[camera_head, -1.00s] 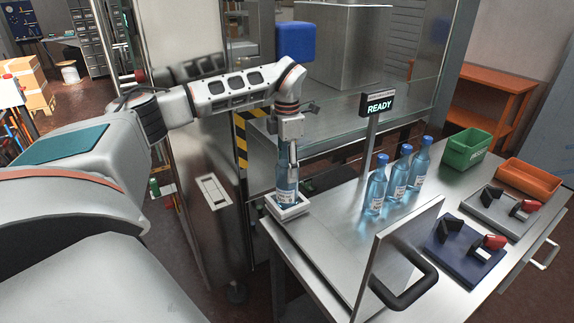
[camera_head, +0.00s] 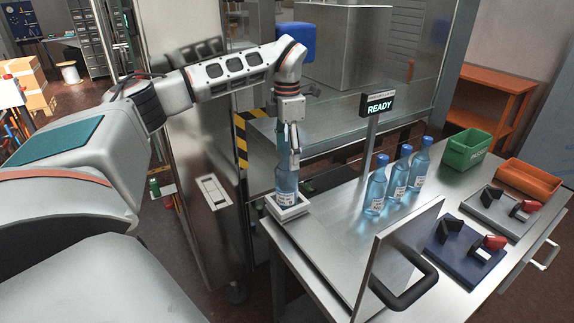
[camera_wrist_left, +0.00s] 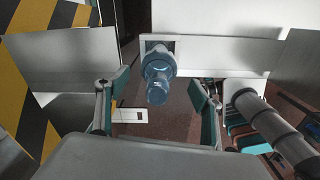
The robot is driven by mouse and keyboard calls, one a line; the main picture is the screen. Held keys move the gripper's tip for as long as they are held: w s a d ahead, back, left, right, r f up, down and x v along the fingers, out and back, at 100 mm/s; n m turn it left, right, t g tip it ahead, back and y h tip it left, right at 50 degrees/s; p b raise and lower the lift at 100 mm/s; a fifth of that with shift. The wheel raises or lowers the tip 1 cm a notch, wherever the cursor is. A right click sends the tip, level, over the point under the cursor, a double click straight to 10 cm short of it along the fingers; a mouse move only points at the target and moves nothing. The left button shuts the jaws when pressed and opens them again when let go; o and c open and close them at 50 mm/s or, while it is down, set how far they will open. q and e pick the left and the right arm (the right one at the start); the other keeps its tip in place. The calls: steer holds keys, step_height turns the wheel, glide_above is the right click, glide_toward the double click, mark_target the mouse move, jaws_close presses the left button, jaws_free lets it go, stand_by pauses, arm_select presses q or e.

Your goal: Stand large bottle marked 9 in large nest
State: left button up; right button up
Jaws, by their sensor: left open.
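A clear blue bottle (camera_head: 287,183) stands upright in a white square nest (camera_head: 289,209) at the near left corner of the steel table. The number on its label is too small to read. My left gripper (camera_head: 289,152) is above the nest, at the bottle's upper part, with its fingers pointing down. In the left wrist view the bottle's blue cap (camera_wrist_left: 157,89) shows between the two spread fingers (camera_wrist_left: 158,82), with a gap on each side. The left gripper is open and holds nothing. My right gripper is not in view.
Several objects share the table (camera_head: 335,250): three more blue bottles (camera_head: 398,181), a READY sign (camera_head: 378,105) on a post, an upright panel with a black handle (camera_head: 405,285), a green bin (camera_head: 467,150) and an orange tray (camera_head: 530,178). A glass barrier (camera_head: 350,125) stands behind.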

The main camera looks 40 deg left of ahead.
arm_select(q)
step_height(320, 180, up, 7)
steer(key=shift+f, duration=0.1)
stand_by(0.7)
